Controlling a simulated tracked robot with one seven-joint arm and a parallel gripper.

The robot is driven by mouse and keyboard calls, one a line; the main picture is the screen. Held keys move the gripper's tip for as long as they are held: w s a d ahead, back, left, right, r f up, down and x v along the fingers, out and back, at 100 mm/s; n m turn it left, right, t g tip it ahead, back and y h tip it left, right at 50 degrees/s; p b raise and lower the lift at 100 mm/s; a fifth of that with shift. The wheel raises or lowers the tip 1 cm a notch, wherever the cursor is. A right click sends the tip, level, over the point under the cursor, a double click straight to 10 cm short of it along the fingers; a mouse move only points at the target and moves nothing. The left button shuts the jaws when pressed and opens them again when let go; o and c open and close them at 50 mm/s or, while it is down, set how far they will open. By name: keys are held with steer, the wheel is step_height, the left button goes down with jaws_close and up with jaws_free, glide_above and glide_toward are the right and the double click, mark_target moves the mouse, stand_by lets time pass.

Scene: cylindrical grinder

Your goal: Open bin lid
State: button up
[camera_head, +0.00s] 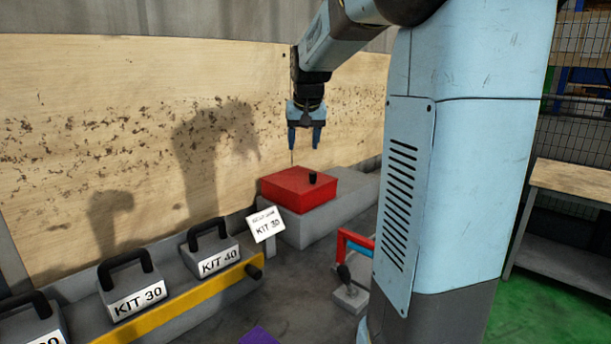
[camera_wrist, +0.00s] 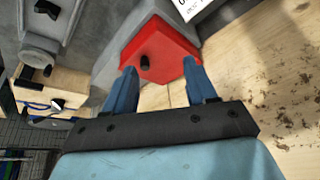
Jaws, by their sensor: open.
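The bin lid (camera_head: 290,189) is red with a small black knob (camera_head: 312,178) on top. It lies flat on a grey bin (camera_head: 310,226) by the wooden wall. My gripper (camera_head: 306,148) hangs above the lid, fingers pointing down, open and empty, apart from the knob. In the wrist view, the red lid (camera_wrist: 164,48) shows beyond my two blue fingers (camera_wrist: 160,92). The knob (camera_wrist: 144,62) appears near the left finger's tip, with nothing between the fingers.
A "KIT 30" sign (camera_head: 266,225) stands at the bin's front left. Handled kit blocks (camera_head: 133,291) sit in a row behind a yellow bar (camera_head: 190,303). A red and blue handle (camera_head: 354,243) and a grey block with a lever (camera_head: 350,296) are to the right. A wooden wall (camera_head: 110,150) stands behind.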

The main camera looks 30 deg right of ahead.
steer(key=m, duration=0.1)
glide_toward(313, 172)
steer(key=shift+h, duration=0.4)
steer(key=x, duration=0.7)
steer(key=a+x, duration=0.1)
steer(key=x, duration=0.2)
steer(key=shift+f, duration=0.4)
steer(key=shift+g, duration=0.3)
steer(key=shift+c, duration=0.4)
jaws_close()
steer(key=shift+d+r, duration=0.1)
steer(key=shift+d, duration=0.05)
